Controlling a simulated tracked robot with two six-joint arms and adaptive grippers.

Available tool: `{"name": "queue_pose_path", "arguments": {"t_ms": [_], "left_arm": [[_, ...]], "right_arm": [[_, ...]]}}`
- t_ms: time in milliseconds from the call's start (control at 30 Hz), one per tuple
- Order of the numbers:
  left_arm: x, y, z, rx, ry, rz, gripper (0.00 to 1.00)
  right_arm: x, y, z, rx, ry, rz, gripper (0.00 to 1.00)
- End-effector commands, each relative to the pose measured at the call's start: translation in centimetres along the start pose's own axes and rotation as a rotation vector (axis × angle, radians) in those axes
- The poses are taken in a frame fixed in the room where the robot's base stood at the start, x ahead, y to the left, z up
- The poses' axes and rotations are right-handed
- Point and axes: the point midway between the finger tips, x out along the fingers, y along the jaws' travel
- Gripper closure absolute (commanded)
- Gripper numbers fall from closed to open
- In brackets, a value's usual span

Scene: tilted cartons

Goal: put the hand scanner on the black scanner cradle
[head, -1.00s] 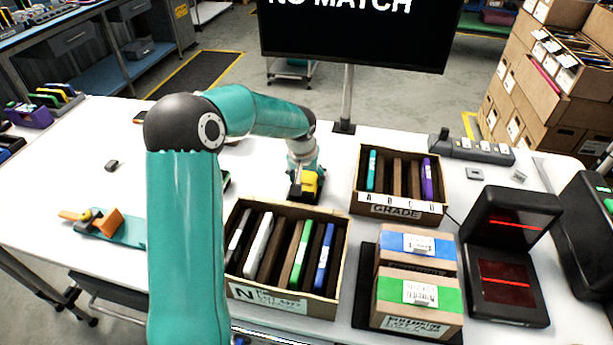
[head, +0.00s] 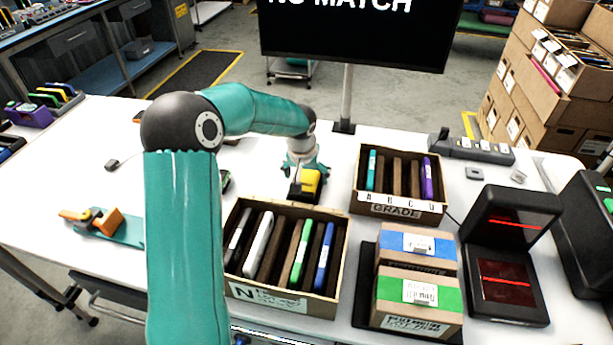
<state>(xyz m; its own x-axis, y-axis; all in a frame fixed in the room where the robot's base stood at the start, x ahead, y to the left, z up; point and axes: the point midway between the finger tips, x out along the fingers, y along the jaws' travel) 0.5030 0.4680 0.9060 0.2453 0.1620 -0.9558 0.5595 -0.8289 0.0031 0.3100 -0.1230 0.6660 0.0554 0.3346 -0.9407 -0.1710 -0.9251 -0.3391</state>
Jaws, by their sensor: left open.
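The yellow and black hand scanner (head: 311,182) is on the table in the head view, just behind the carton of upright devices. My left gripper (head: 307,172) is open right at the scanner, pointing down, with its teal fingers spread at its far side. A dark part (head: 296,190) shows under and beside the yellow body. I cannot tell whether this is the black scanner cradle or part of the scanner. The fingers hide some of the scanner. My right gripper is not in view.
The device carton (head: 288,209) stands in front of the scanner. The GRADE carton (head: 400,208) is to its right. Two small boxes (head: 415,290) and a black red-lit scanner stand (head: 507,280) are at the right. A monitor post (head: 345,100) stands behind.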

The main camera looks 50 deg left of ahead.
Motion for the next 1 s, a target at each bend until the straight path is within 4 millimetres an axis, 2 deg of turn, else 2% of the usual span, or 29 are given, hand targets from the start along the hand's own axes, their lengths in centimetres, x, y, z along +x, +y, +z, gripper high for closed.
{"name": "queue_pose_path", "arguments": {"t_ms": [500, 700, 1000], "left_arm": [[-9.5, 0.0, -0.1, 0.000, 0.005, 0.002, 0.09], [-11.2, 0.0, 0.0, 0.000, 0.002, 0.000, 0.09], [-11.4, 0.0, 0.0, 0.000, 0.000, 0.000, 0.09]], "right_arm": [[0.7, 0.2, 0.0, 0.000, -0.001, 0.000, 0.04], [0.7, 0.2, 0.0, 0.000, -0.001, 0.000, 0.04], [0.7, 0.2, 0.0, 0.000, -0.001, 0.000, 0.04]]}}
